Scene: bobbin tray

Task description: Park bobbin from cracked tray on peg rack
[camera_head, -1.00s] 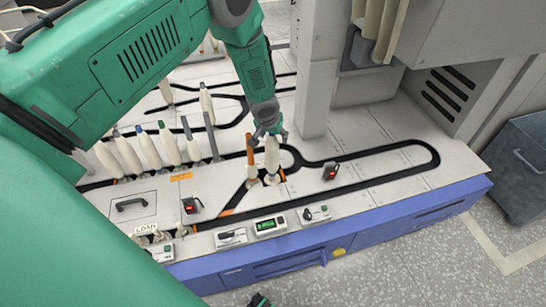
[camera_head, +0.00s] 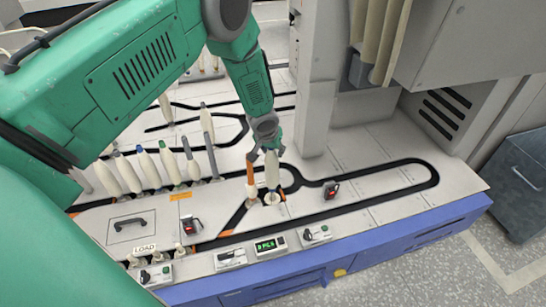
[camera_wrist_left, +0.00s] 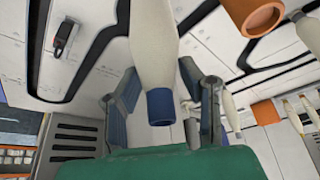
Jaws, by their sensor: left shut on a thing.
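My left gripper (camera_head: 270,155) is shut on a cream bobbin (camera_head: 271,177) above the black track. In the left wrist view the bobbin (camera_wrist_left: 153,45) runs between the two fingers, with its blue tube end (camera_wrist_left: 160,106) toward the palm. A small round tray (camera_head: 272,199) with orange marks is under the bobbin; I cannot tell whether they touch, and no crack can be made out. Several short pegs stand by the LOAD label (camera_head: 145,247) at the front left. My right gripper is not in view.
An orange-topped bobbin (camera_head: 251,182) stands close to the left of the held one; its hollow top (camera_wrist_left: 258,18) shows in the wrist view. Several cream bobbins (camera_head: 148,168) stand in a row farther left. A grey column (camera_head: 314,100) rises behind the gripper. The right deck is mostly clear.

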